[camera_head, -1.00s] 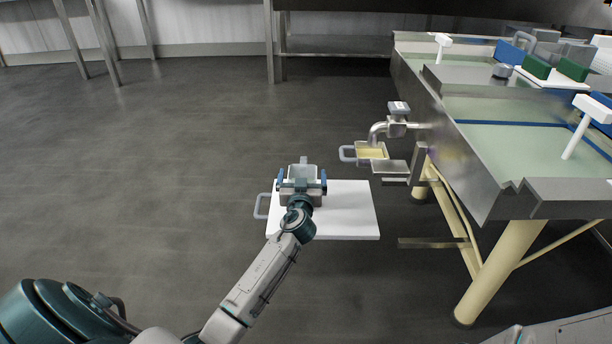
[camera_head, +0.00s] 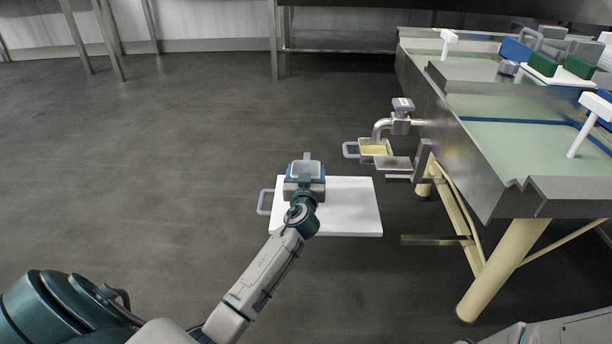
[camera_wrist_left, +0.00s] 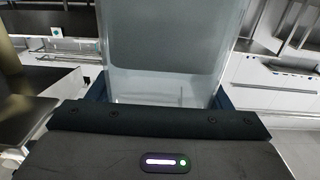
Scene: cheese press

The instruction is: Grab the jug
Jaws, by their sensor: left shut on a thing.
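The jug (camera_head: 305,170) is a grey, open-topped, box-shaped vessel with a small grey handle on its far side. It is over the white board (camera_head: 350,208), near its left part; I cannot tell whether it touches the board. My left gripper (camera_head: 305,182) is shut on the jug, one finger on each side. In the left wrist view, the jug (camera_wrist_left: 165,50) looks see-through and fills the space between the dark blue fingers, hiding much behind it. My right gripper is not in view.
A second grey-handled vessel (camera_head: 374,147) with yellowish contents is under a metal tap (camera_head: 381,127). The metal table (camera_head: 520,150) stands at the right on cream legs. A grey handle (camera_head: 265,202) sticks out at the board's left edge. The floor at left is clear.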

